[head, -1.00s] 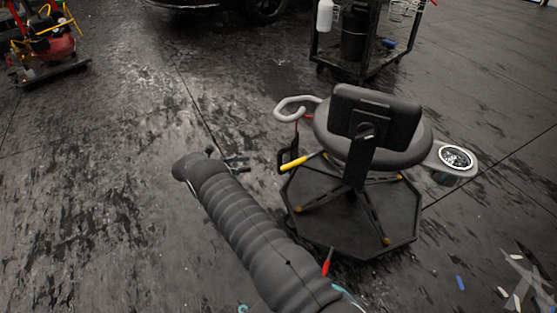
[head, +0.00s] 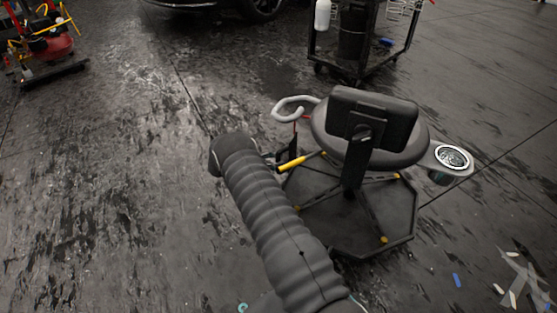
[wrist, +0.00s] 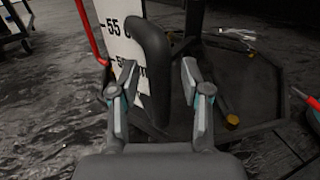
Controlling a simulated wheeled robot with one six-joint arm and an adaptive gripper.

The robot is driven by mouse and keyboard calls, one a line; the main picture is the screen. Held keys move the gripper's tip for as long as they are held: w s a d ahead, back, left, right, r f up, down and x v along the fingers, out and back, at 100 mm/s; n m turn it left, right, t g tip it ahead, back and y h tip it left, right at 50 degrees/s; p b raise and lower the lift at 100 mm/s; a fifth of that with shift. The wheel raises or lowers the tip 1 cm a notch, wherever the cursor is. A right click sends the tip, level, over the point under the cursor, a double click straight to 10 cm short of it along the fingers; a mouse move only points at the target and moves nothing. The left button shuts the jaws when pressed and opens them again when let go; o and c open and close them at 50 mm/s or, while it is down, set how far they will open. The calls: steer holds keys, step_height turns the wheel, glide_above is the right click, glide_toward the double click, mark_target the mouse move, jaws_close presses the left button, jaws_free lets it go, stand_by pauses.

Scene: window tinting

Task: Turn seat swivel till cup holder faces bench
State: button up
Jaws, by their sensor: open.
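The seat (head: 372,135) is a dark round swivel stool with a black backrest (head: 374,116). Its cup holder (head: 452,158) sticks out to the right in the head view, and a grey loop (head: 294,108) sticks out to the left. My gripper (wrist: 160,68) is open in the wrist view. A dark upright rounded bar (wrist: 152,60) shows between its fingers, nearer the left one; I cannot tell whether they touch.
The stool stands on an octagonal dark base (head: 395,232). A yellow-handled tool (head: 292,163) hangs at its left side. A white marked strip (wrist: 116,20) and red rod (wrist: 90,30) show in the wrist view.

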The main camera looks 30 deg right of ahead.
steer(key=shift+d, duration=0.1)
jaws_close()
steer(key=shift+s, duration=0.1)
